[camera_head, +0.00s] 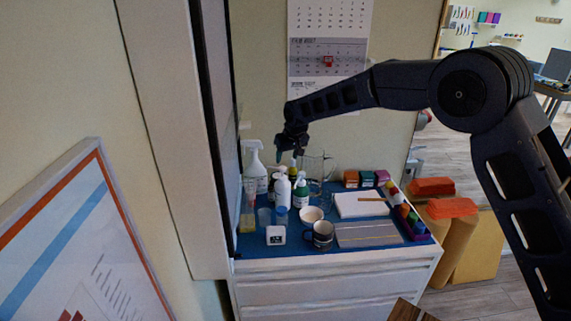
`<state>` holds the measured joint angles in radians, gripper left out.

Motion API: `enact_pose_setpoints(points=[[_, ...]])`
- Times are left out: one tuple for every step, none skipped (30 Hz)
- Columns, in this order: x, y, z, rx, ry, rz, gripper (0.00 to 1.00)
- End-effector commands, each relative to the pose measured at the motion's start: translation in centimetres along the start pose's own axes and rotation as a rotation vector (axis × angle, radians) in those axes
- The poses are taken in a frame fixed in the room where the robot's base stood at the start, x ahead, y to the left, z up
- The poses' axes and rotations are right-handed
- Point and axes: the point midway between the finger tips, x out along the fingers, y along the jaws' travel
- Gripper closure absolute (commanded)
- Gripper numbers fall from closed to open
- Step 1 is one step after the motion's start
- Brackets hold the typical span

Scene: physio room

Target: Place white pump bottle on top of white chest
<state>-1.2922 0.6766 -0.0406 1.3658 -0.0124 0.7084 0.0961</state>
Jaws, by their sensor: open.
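A white pump bottle (283,191) stands upright on the blue top of the white chest (320,290), in a group of bottles at the left part of the top. The chest's drawer fronts show at the bottom of the view. My gripper (287,157) points down above the bottle group, with its fingers apart and nothing seen between them. It appears just above the pump bottle, but I cannot tell the exact gap or depth.
A white spray bottle (256,172) and a green-bodied bottle (301,192) crowd the pump bottle. A glass jug (318,168), white bowl (311,214), dark mug (321,234) and notebook (358,206) are nearby. A cabinet edge (215,150) rises at the left.

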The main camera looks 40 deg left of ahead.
Motion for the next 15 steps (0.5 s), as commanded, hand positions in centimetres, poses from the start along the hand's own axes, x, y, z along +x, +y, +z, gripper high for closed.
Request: enact_pose_setpoints(points=[[-0.5, 0.0, 0.0, 0.000, 0.001, 0.000, 0.47], [-0.8, 0.0, 0.0, 0.000, 0.001, 0.000, 0.47], [-1.0, 0.0, 0.0, 0.000, 0.001, 0.000, 0.47], [-1.1, 0.0, 0.0, 0.000, 0.000, 0.000, 0.47], [-1.2, 0.0, 0.0, 0.000, 0.000, 0.000, 0.47], [-1.3, 0.0, 0.0, 0.000, 0.000, 0.000, 0.47], [-1.4, 0.0, 0.0, 0.000, 0.000, 0.000, 0.47], [-1.4, 0.0, 0.0, 0.000, 0.000, 0.000, 0.47], [-1.4, 0.0, 0.0, 0.000, 0.000, 0.000, 0.47], [-1.4, 0.0, 0.0, 0.000, 0.000, 0.000, 0.47], [-1.4, 0.0, 0.0, 0.000, 0.000, 0.000, 0.47], [-1.4, 0.0, 0.0, 0.000, 0.000, 0.000, 0.47], [-1.4, 0.1, 0.0, 0.000, 0.000, 0.001, 0.47], [-1.5, 0.2, 0.0, 0.001, 0.000, 0.001, 0.47], [-1.8, 0.6, 0.0, 0.005, 0.001, 0.003, 0.47]])
